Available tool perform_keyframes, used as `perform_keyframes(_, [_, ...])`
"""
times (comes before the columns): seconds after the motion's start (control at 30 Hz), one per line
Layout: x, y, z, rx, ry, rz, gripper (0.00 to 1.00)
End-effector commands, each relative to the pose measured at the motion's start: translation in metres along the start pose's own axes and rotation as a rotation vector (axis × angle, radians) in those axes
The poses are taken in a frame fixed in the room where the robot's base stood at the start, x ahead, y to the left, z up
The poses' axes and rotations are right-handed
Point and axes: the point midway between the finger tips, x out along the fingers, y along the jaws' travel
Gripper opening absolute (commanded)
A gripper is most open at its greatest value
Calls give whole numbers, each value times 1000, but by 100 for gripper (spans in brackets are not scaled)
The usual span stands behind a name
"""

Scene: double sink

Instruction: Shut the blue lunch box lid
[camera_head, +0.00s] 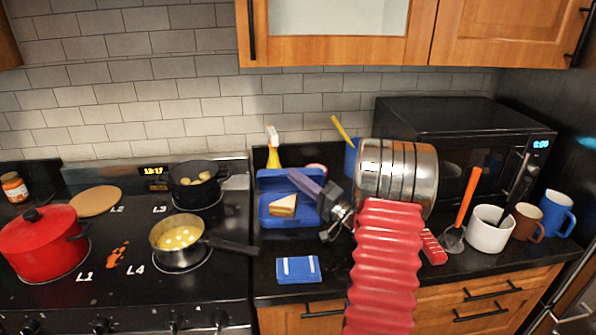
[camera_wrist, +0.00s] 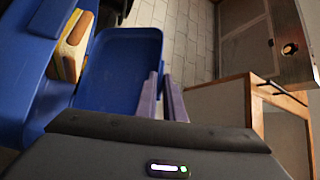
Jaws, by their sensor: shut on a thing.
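The blue lunch box (camera_head: 268,218) stands on the counter right of the stove, with a sandwich (camera_head: 284,204) in it. Its blue lid (camera_head: 268,182) stands raised at the back. In the wrist view the lid (camera_wrist: 118,70) is a wide blue panel, and the sandwich (camera_wrist: 72,48) and box body (camera_wrist: 25,80) are at the left. My gripper (camera_head: 302,180) reaches in from the right with its purple fingers at the lid's right edge. In the wrist view my gripper (camera_wrist: 163,88) has one finger on each side of that edge and is shut on it. The fingers hide part of the lid.
A yellow spray bottle (camera_head: 273,150) stands behind the box. A blue-and-white folded item (camera_head: 298,269) lies in front. A saucepan (camera_head: 180,237) on the stove points its handle towards the box. The microwave (camera_head: 455,140), a white mug (camera_head: 489,232) and other cups are at the right.

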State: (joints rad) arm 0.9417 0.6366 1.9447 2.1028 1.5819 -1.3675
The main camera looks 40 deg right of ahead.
Motion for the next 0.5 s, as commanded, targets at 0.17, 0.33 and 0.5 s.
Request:
perform_keyframes(0.17, [-12,8,12,6,-1,7,0])
perform_keyframes(0.33, [-19,12,18,7,1,8,0])
perform_keyframes(0.5, [-22,14,19,5,3,9,0])
